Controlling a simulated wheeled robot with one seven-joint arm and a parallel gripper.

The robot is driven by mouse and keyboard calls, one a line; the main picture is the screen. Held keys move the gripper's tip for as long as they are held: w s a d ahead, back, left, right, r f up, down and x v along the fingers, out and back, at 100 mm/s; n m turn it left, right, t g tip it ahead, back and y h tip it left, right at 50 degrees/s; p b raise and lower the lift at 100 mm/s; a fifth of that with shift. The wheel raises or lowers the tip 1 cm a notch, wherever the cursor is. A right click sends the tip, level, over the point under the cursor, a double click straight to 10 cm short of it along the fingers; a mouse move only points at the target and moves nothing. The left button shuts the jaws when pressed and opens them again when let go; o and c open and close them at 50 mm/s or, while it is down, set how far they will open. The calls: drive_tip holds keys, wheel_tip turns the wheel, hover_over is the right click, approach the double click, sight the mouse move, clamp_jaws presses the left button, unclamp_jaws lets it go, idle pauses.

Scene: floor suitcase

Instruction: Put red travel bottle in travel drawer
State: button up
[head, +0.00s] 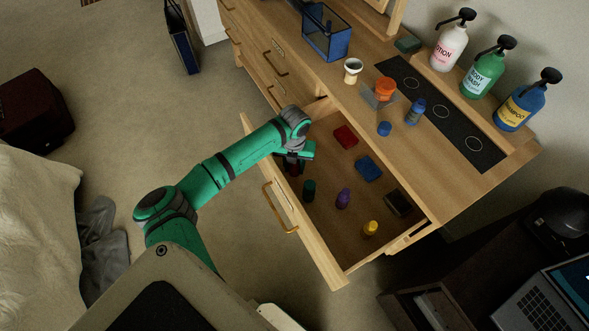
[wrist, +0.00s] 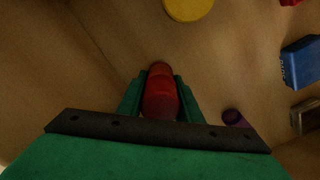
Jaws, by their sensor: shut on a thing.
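The red travel bottle (wrist: 160,92) is between the two green fingers of my gripper (wrist: 160,98) in the wrist view. In the head view my gripper (head: 296,158) is over the left end of the open drawer (head: 328,235), inside its walls. The dark red bottle (head: 292,170) shows just below the fingers, partly hidden by them. My gripper is shut on it. I cannot tell whether the bottle touches the drawer floor.
Several bottles stand on the dresser top.

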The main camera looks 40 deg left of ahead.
drive_tip(key=shift+f, duration=1.1)
drive_tip(key=shift+f, duration=0.1)
drive_tip(key=o, duration=1.1)
wheel_tip(320, 180, up, 12)
drive_tip(key=shift+r, duration=0.15)
